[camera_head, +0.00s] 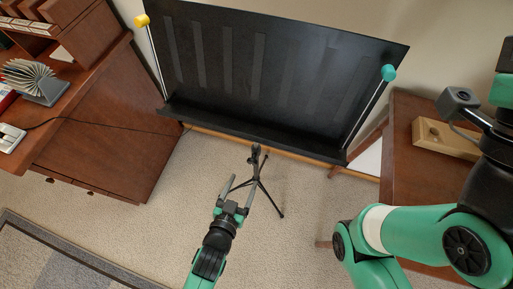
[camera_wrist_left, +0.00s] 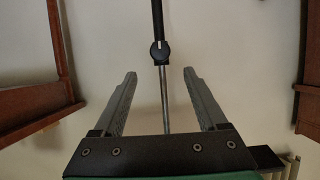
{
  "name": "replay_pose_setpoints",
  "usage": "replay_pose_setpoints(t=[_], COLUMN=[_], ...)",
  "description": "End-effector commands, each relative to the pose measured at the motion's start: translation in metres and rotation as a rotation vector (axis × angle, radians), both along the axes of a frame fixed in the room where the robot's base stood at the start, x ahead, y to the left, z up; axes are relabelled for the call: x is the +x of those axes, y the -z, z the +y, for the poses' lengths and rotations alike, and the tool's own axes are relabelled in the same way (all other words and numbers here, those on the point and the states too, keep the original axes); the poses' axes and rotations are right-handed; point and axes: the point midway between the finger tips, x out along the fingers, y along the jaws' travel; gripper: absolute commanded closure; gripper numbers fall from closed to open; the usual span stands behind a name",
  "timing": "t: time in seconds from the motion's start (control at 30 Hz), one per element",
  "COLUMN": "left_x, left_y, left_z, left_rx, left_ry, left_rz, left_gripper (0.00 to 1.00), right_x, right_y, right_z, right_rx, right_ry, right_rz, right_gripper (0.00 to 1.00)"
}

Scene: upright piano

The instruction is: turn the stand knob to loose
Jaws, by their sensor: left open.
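The black music stand has a wide desk (camera_head: 285,70) at the top and thin tripod legs (camera_head: 262,190) on the carpet. In the left wrist view its knob (camera_wrist_left: 160,52) is a small round black piece with a short white mark, on the upright pole (camera_wrist_left: 166,100). My left gripper (camera_head: 240,186) is open and empty, in front of the stand. In the left wrist view its two fingers (camera_wrist_left: 160,73) point toward the pole, with the knob centred just beyond the tips, not touched.
A wooden desk (camera_head: 110,135) stands at the left and a brown table (camera_head: 405,185) at the right, with a light wooden block (camera_head: 443,138) on it. Yellow (camera_head: 141,20) and teal (camera_head: 389,73) balls top rods beside the stand's desk. Carpet (camera_head: 130,225) between is mostly clear.

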Motion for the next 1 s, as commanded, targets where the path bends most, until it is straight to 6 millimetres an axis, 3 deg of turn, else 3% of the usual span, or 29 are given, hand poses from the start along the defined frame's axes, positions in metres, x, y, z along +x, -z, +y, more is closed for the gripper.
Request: replay_pose_setpoints(t=[0.17,0.6,1.0], left_x=[0.014,0.092,0.103], left_y=[0.008,0.042,0.043], left_z=[-0.004,-0.029,-0.033], left_rx=[-0.001,-0.001,-0.001], left_ry=[-0.002,-0.001,-0.001], left_rz=[-0.003,-0.003,-0.002], left_gripper=[0.25,0.25,0.25], right_x=[0.000,0.000,0.000], right_y=[0.011,0.062,0.065], right_z=[0.000,0.000,0.000], right_rx=[0.000,0.001,0.001], right_ry=[-0.001,-0.001,-0.001], right_rz=[-0.001,0.000,0.000], right_gripper=[0.50,0.50,0.50])
